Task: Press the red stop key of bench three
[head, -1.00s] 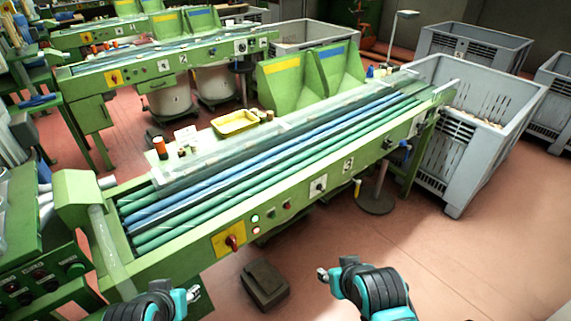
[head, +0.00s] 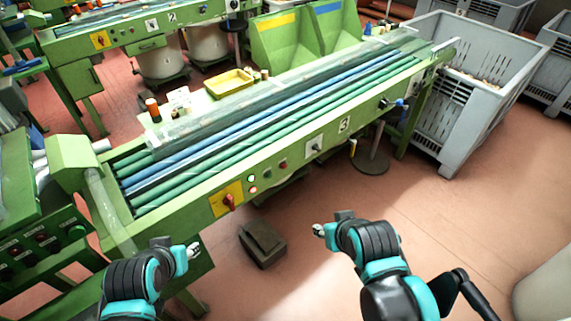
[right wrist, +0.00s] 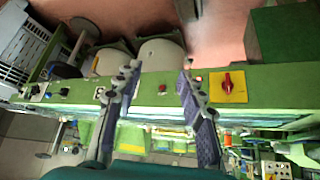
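Bench three (head: 200,190) is the green bench marked with a 3 (head: 344,125). Its red stop key (head: 283,165) is a small red button on the front panel, right of two small lamps and a dark green button. It also shows in the right wrist view (right wrist: 163,88), between the spread fingers but beyond them. My right gripper (head: 319,230) is open and empty, in front of the bench and apart from it; its fingers (right wrist: 158,92) show close up. My left gripper (head: 194,250) is near the bench's left end; its opening is too small to judge.
A red rotary switch (head: 228,201) on a yellow plate sits left of the key. A black switch (head: 313,145) sits right of it. A dark box (head: 262,243) lies on the floor before the bench. A grey crate (head: 450,120) stands at the right end.

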